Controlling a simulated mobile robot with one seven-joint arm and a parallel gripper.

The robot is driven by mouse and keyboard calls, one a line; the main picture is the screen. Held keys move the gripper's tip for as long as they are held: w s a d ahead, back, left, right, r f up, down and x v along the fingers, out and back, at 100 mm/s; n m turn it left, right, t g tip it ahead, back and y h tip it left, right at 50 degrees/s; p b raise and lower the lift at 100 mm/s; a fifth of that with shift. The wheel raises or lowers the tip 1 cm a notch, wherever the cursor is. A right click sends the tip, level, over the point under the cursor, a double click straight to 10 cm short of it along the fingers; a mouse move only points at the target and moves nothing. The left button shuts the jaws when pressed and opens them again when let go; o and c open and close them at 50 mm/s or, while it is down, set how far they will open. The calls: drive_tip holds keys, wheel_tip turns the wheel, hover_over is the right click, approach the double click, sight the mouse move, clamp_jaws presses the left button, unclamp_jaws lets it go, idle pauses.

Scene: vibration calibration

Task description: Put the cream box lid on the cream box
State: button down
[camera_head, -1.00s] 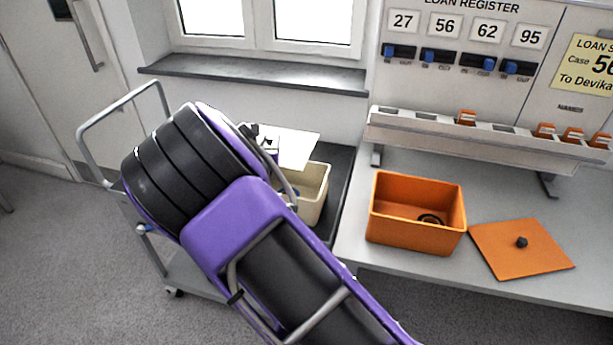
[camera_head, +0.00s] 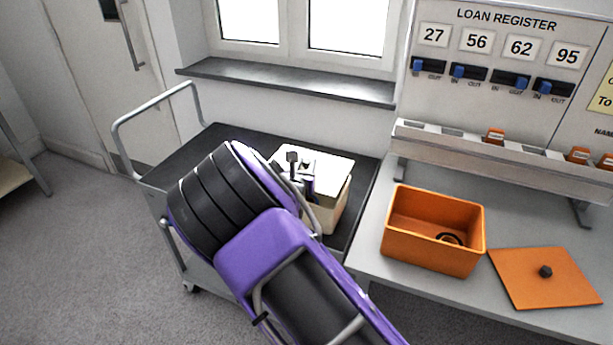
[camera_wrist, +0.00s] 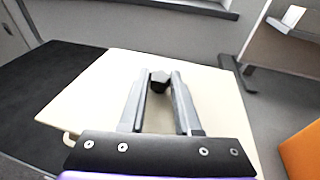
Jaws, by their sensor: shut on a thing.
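The cream box (camera_head: 328,216) stands on the dark top of a trolley, partly hidden behind my arm. The cream box lid (camera_head: 330,170) is over the box's opening and looks about level. I cannot tell whether it rests on the rim or hangs just above it. My gripper (camera_head: 296,168) is above the lid. In the wrist view my gripper (camera_wrist: 158,92) is shut on the lid's dark knob (camera_wrist: 158,80), and the lid (camera_wrist: 210,92) fills the middle. A small piece of the box (camera_wrist: 69,139) shows past the lid's lower left edge.
The trolley (camera_head: 240,140) has free top left of the box and a raised handle. On the grey bench to the right stand an open orange box (camera_head: 425,255) with a dark ring inside and an orange lid (camera_head: 530,285). A slotted rack (camera_head: 480,150) stands behind them.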

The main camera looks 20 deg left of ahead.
drive_tip(key=shift+f, duration=1.75)
drive_tip(key=shift+f+b, duration=0.45)
drive_tip(key=shift+f, duration=0.1)
drive_tip(key=c, duration=0.6)
unclamp_jaws()
drive_tip(key=shift+r+p, duration=0.5)
drive_tip(key=shift+r, duration=0.2)
drive_tip(key=v, duration=1.2)
drive_tip(key=shift+f, duration=0.2)
